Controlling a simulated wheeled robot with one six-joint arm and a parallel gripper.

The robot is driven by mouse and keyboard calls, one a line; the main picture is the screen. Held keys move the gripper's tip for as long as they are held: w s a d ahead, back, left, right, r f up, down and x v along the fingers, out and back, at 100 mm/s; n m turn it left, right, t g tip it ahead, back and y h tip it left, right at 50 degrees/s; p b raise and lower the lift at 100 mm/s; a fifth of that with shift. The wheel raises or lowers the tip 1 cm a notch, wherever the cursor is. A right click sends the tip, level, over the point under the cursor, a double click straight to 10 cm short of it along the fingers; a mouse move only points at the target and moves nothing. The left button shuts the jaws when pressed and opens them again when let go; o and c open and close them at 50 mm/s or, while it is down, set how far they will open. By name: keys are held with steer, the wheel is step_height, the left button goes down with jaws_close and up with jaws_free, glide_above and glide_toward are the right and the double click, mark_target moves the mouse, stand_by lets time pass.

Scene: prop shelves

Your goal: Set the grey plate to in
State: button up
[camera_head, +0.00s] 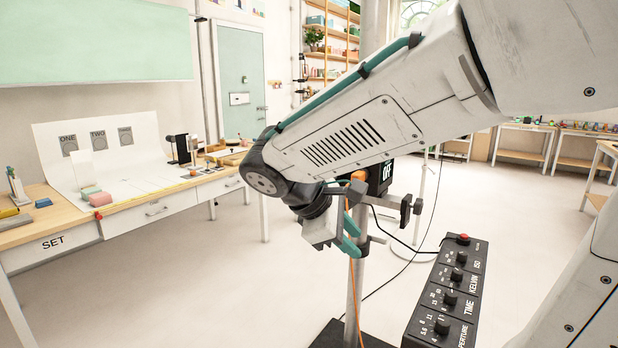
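A small dark grey plate-like part (405,209) sits at the right end of a bar on an upright stand; I cannot tell for certain that it is the task's grey plate. My gripper (352,236) is to its left, by the stand's pole, with two teal fingers that look apart and nothing clearly between them. The pole overlaps the fingers, so contact cannot be told. Grey plates also show on the white backdrop at the left, marked ONE (68,144) and TWO (98,140), with a third (125,135) too small to read.
A black box reading OFF (387,172) is mounted on the stand, with cables hanging. A black control panel with knobs (450,292) stands at the lower right. A table marked SET (52,243) is at the left. Open floor lies between.

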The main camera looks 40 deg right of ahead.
steer(key=w+d+r+n+t+h, duration=0.15)
steer(key=w+n+h, duration=0.4)
steer(key=w, duration=0.65)
steer(key=w+r+n+t+h, duration=0.2)
steer(key=w+n+t+h, duration=0.15)
steer(key=w+n, duration=0.55)
steer(key=w+d, duration=0.1)
steer(key=d, duration=0.1)
steer(key=w+d+m, duration=0.1)
steer(key=d, duration=0.2)
steer(key=w+d+m, duration=0.1)
steer(key=d, duration=0.1)
steer(key=shift+w+d+f+m+g+h, duration=0.1)
steer(key=shift+d+f+m+g+h, duration=0.2)
steer(key=shift+h, duration=0.1)
steer(key=shift+r, duration=0.1)
jaws_close()
